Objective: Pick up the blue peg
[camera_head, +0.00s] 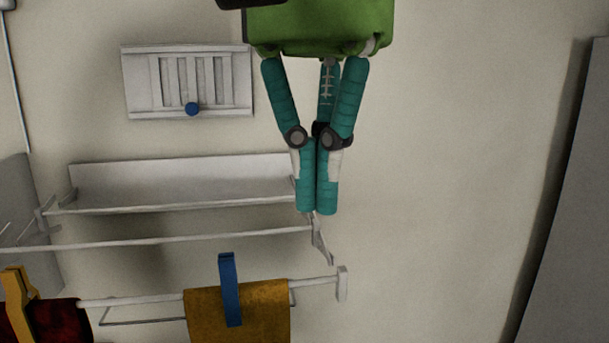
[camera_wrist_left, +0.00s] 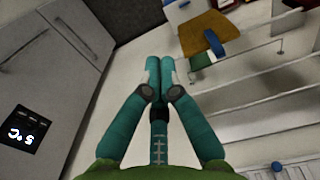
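The blue peg (camera_head: 230,290) is clipped upright over an ochre cloth (camera_head: 262,312) that hangs on the front rail of a white rack. The peg also shows in the left wrist view (camera_wrist_left: 214,41), near the top right. My left gripper (camera_head: 316,210), with teal fingers and a green body, hangs down from the top in the head view. In that picture its fingertips are above and to the right of the peg, apart from it. In the left wrist view its fingertips (camera_wrist_left: 158,62) are together with nothing visible between them. My right gripper is not in view.
The white rack's rails (camera_head: 180,241) and a shelf (camera_head: 180,185) lie left of the gripper. A yellow peg (camera_head: 18,300) grips a dark red cloth at lower left. A white slatted panel with a blue knob (camera_head: 192,109) is above. The wall to the right is bare.

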